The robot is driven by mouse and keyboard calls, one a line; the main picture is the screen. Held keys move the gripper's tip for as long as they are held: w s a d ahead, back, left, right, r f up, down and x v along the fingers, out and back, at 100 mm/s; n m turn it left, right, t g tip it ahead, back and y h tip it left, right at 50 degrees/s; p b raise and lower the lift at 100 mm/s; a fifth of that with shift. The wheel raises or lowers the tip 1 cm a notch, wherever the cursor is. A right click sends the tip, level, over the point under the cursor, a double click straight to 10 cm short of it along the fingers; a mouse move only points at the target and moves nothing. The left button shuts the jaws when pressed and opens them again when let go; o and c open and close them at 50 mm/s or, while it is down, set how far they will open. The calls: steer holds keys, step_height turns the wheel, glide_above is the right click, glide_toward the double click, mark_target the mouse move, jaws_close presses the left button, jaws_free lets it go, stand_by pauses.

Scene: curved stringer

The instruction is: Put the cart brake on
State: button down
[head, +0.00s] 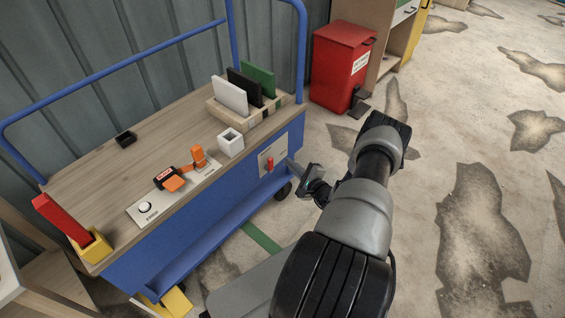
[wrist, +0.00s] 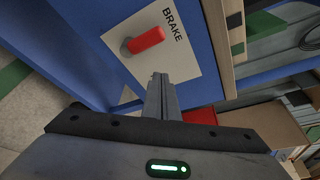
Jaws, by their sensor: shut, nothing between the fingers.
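The cart (head: 140,170) has a wooden top and a blue body. A pale brake plate (head: 279,151) is on its side face, with a short red brake lever (head: 269,164) standing roughly upright. In the wrist view, the red lever (wrist: 147,40) extends from a grey pivot toward the word BRAKE on the plate (wrist: 183,62). My gripper (head: 294,163) is just right of the plate in the head view. In the wrist view, its shut fingers (wrist: 158,77) point at the plate, just below the lever in the picture. They appear apart from the lever and hold nothing.
The cart top carries a wooden rack (head: 262,112) with upright panels, a white square holder (head: 230,143) and an orange-and-black device (head: 172,178). Open floor (head: 440,120) lies to the right.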

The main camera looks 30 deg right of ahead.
steer(key=s+p, duration=0.1)
steer(key=s, duration=0.5)
steer(key=shift+s+r, duration=0.15)
steer(key=shift+s, duration=0.25)
steer(key=w+a+r+n+g+y, duration=0.2)
steer(key=w+a+r+n+y, duration=0.3)
steer(key=r, duration=0.4)
steer(key=w+a+r+n+g+y, duration=0.2)
steer(key=w+a+r+n+y, duration=0.15)
steer(key=a+r, duration=0.4)
steer(key=s+a+r+n+g+y, duration=0.1)
steer(key=s+a+r+n+g, duration=0.2)
steer(key=a+r, duration=0.4)
steer(key=s+a+r+n+g, duration=0.1)
steer(key=a+r+n+g, duration=0.35)
steer(key=r, duration=0.45)
steer(key=s+a+r+n+g+h, duration=0.2)
steer(key=s+a+r+n+h, duration=0.4)
steer(key=s+r, duration=0.55)
steer(key=s+r+n+t+h, duration=0.35)
steer(key=s+r, duration=0.45)
steer(key=s, duration=0.3)
step_height(320, 180, up, 23)
steer(key=p, duration=2.3)
steer(key=shift+p, duration=0.4)
